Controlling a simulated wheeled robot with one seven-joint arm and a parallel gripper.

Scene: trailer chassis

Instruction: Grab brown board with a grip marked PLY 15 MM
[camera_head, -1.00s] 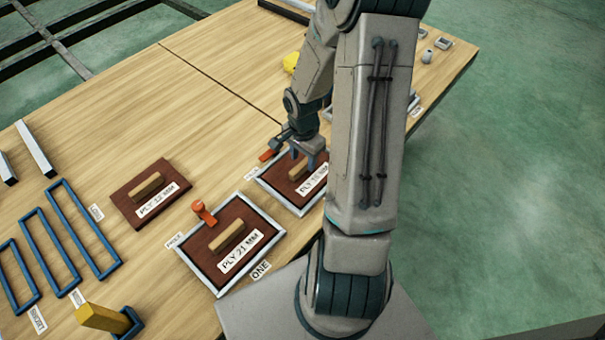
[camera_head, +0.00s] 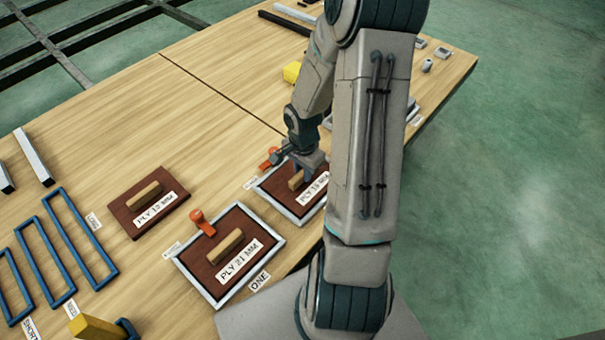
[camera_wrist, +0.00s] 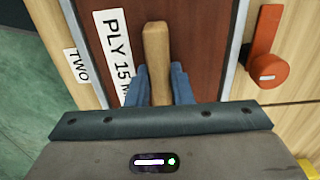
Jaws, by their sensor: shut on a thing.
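The brown board marked PLY 15 MM (camera_head: 272,186) lies in a light metal frame (camera_head: 262,192) on the table, partly hidden by my arm. Its label and wooden grip (camera_wrist: 156,50) show clearly in the wrist view. My gripper (camera_head: 305,172) is down at the board, and in the wrist view its blue fingers (camera_wrist: 160,84) are shut on the wooden grip, one on each side. The board appears still within its frame. An orange clamp (camera_wrist: 265,50) stands beside the frame.
A framed PLY 21 MM board (camera_head: 205,262) with an orange clamp (camera_head: 202,222) lies nearer. An unframed PLY 12 MM board (camera_head: 130,203) lies to the left. A yellow object (camera_head: 291,72) lies behind my gripper.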

